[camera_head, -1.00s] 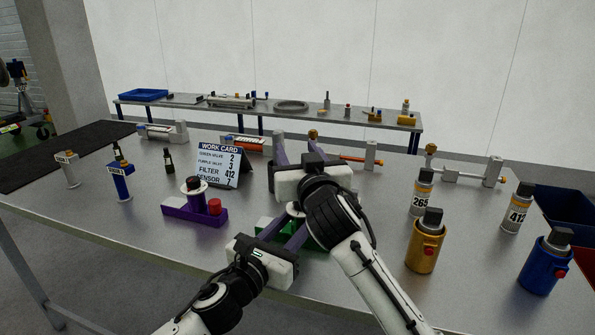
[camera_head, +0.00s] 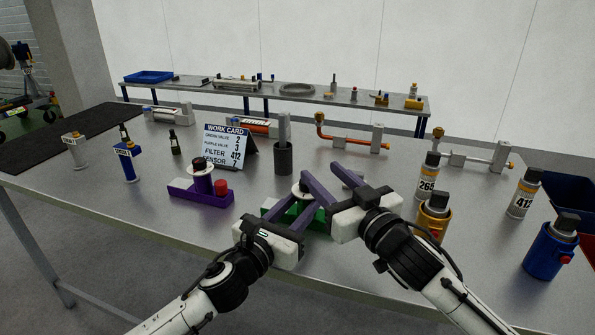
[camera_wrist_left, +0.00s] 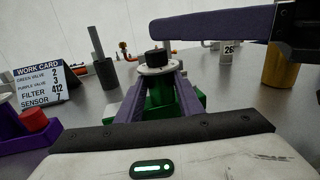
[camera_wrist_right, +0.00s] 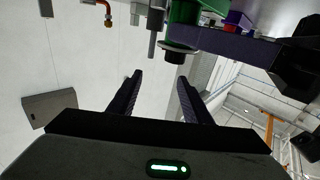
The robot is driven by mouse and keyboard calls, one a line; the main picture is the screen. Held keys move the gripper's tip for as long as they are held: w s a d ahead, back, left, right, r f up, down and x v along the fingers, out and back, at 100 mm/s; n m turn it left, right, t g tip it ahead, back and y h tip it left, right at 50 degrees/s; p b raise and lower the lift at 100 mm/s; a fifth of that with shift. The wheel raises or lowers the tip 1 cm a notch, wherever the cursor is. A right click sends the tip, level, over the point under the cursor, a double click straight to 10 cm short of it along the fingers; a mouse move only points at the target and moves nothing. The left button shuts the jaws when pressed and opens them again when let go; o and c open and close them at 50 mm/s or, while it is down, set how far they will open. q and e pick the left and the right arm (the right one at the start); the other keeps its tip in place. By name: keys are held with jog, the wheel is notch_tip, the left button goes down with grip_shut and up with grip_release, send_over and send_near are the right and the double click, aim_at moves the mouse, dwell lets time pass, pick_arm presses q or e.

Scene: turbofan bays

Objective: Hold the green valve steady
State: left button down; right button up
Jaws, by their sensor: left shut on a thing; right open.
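The green valve (camera_head: 319,222) stands near the table's front edge, with a pale disc and dark top. My left gripper (camera_head: 292,205) is shut on it; in the left wrist view its purple fingers lie on both sides of the green body (camera_wrist_left: 159,100). My right gripper (camera_head: 320,172) is open and empty, its fingers pointing to the back left, above and right of the valve. In the right wrist view the green valve (camera_wrist_right: 184,14) appears upside down at the top, outside the open fingers. My right gripper partly hides the valve in the head view.
The work card (camera_head: 224,147) reads green valve 2, purple valve 3. The purple valve (camera_head: 203,195) stands left of the green valve. A dark cylinder with a grey rod (camera_head: 283,157) stands behind. The gold canister (camera_head: 433,216) and bottle 265 (camera_head: 428,180) are close right of my right gripper.

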jog(key=s+f+g+y, duration=0.1)
jog(key=s+f, duration=0.2)
jog(key=s, duration=0.1)
jog(key=shift+n, duration=0.4)
jog(key=x, duration=1.1)
jog(key=shift+w, duration=0.4)
